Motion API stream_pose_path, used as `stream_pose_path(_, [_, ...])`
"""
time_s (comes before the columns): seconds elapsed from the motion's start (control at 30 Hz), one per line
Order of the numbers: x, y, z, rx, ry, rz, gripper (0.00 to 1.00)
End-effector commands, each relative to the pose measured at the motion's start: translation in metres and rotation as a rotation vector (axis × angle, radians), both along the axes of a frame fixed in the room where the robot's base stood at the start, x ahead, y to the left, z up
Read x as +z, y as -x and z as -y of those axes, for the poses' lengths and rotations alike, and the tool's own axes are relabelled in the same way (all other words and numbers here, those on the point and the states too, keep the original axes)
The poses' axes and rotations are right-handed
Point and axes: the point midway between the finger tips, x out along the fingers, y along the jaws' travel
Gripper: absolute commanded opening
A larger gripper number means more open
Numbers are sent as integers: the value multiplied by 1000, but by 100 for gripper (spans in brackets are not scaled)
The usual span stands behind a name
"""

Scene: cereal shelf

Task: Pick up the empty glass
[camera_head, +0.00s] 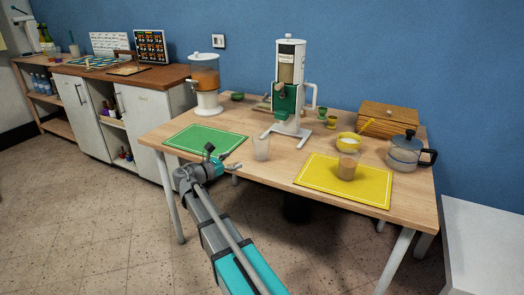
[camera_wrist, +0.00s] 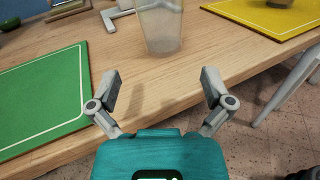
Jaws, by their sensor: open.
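The empty glass (camera_head: 262,148) is clear and stands upright on the wooden table, between the green mat and the yellow mat. In the wrist view the glass (camera_wrist: 160,28) stands at the top middle, ahead of the fingers, with its upper part cut off by the frame. My gripper (camera_head: 226,160) is at the front edge of the table, left of the glass and apart from it. In the wrist view my gripper (camera_wrist: 163,90) is open, with its fingers spread wide and nothing between them. Another glass (camera_head: 347,166) with brown contents stands on the yellow mat.
The green mat (camera_head: 200,138) lies left of the glass, the yellow mat (camera_head: 325,180) right. Behind stand a cereal dispenser (camera_head: 289,75) and a juice dispenser (camera_head: 205,80). Bare wood surrounds the glass.

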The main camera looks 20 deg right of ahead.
Motion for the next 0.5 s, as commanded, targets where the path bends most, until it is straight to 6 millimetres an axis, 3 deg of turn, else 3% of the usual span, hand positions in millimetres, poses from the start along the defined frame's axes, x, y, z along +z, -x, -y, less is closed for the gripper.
stream_pose_path(0.5, [0, -15, 65, -2, -1, 1, 100])
